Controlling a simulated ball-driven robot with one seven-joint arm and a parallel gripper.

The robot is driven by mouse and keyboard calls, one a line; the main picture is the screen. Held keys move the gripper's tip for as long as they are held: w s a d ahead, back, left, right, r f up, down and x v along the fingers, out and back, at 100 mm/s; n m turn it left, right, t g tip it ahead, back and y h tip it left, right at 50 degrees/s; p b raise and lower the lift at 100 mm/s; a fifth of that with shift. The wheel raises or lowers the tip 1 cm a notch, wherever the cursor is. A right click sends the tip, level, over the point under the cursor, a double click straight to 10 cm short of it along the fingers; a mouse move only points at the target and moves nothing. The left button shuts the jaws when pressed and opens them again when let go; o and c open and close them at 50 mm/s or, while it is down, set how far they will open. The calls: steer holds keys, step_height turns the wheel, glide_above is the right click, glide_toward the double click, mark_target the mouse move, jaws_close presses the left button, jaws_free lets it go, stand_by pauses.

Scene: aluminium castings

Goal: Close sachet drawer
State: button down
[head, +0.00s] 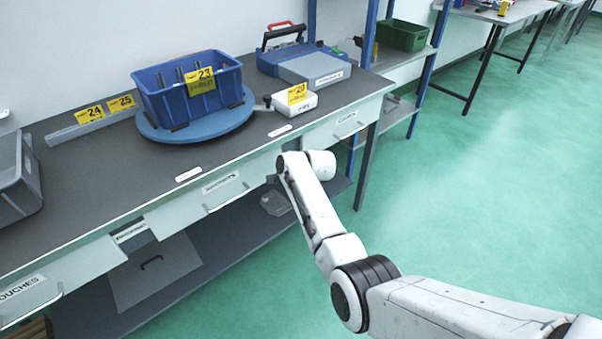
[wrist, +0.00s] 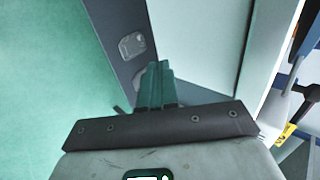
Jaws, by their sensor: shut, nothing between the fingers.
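The sachet drawer (head: 234,193) is in the middle of the bench front in the head view. Its pale front carries a small label that seems to read SACHETS, and it seems to stand slightly out from the bench. My wrist is at the right end of this drawer front, and my fingers are hidden behind it there. In the wrist view my gripper (wrist: 155,75) is shut and empty. Its fingertips are in front of a pale panel (wrist: 195,45), probably a drawer front. I cannot tell whether they touch it.
On the bench (head: 95,180) a blue bin (head: 160,105) stands on a blue turntable (head: 185,135). Other drawers are at left and right, with a labelled one (head: 345,118) at right. A lower shelf (head: 190,270) runs below. Green floor (head: 480,190) at right is clear.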

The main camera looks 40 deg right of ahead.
steer(key=p+v, duration=0.1)
steer(key=v, duration=0.8)
steer(key=shift+p, duration=0.3)
steer(key=shift+f, duration=0.1)
steer(key=s+a+f+n+g, duration=0.2)
steer(key=s+a+f+n, duration=0.1)
steer(key=s, duration=0.4)
steer(key=s+a+f+n+g, duration=0.15)
steer(key=s+n, duration=0.25)
steer(key=s, duration=0.4)
steer(key=s+a+f+n+g, duration=0.1)
steer(key=s+a+f+n, duration=0.25)
steer(key=s, duration=0.35)
steer(key=s+a+n+g, duration=0.2)
steer(key=s+n, duration=0.1)
steer(key=s, duration=0.6)
steer(key=s+a+r+n+g, duration=0.1)
steer(key=s+a+n+g, duration=0.1)
steer(key=s, duration=0.8)
steer(key=shift+s+a+n, duration=0.2)
steer(key=shift+a+n, duration=0.35)
steer(key=shift+n, duration=0.5)
steer(key=shift+r, duration=0.15)
